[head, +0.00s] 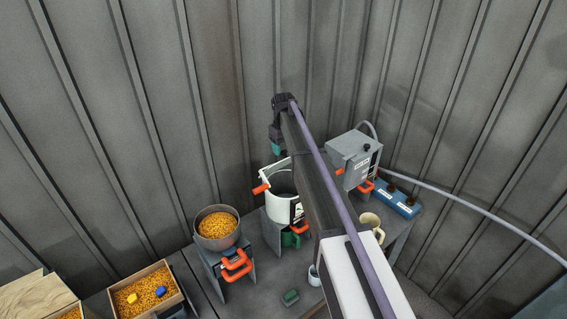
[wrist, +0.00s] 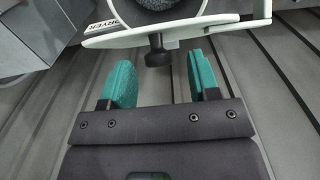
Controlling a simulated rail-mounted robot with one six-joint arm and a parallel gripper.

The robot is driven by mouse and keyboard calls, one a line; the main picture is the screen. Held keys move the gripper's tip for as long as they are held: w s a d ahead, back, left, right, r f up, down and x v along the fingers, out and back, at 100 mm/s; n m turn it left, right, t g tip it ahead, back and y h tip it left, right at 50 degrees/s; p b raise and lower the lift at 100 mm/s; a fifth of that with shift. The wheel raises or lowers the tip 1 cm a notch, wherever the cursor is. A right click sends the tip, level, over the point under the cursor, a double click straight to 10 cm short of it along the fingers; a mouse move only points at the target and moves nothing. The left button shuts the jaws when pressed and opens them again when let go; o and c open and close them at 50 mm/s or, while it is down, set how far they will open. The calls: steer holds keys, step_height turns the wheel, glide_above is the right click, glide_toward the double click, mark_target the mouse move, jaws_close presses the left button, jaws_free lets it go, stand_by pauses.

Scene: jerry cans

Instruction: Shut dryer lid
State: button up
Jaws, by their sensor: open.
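The dryer (head: 284,211) is a white drum with orange handles, standing on a grey support in the head view. Its white lid (head: 275,167) appears raised at the back of the opening, which is dark and uncovered. In the wrist view the lid (wrist: 190,35) shows nearly edge-on near the top, with a black knob (wrist: 157,51) sticking out towards me. My gripper (wrist: 160,70) is open and empty, its two teal fingers on either side of the knob's line, just short of it. In the head view my gripper (head: 276,148) is above and behind the dryer, partly hidden by my arm.
A pot of orange grains (head: 216,226) stands left of the dryer, with a wooden tray (head: 125,307) farther left. A grey box machine (head: 352,158), a blue block (head: 398,201) and a beige mug (head: 371,222) are right. Corrugated walls stand close behind.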

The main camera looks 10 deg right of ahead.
step_height(320, 180, down, 2)
steer(key=shift+w+d+f+b, duration=0.1)
steer(key=shift+f+b, duration=0.1)
steer(key=shift+b, duration=0.2)
steer(key=shift+r, duration=0.2)
jaws_close()
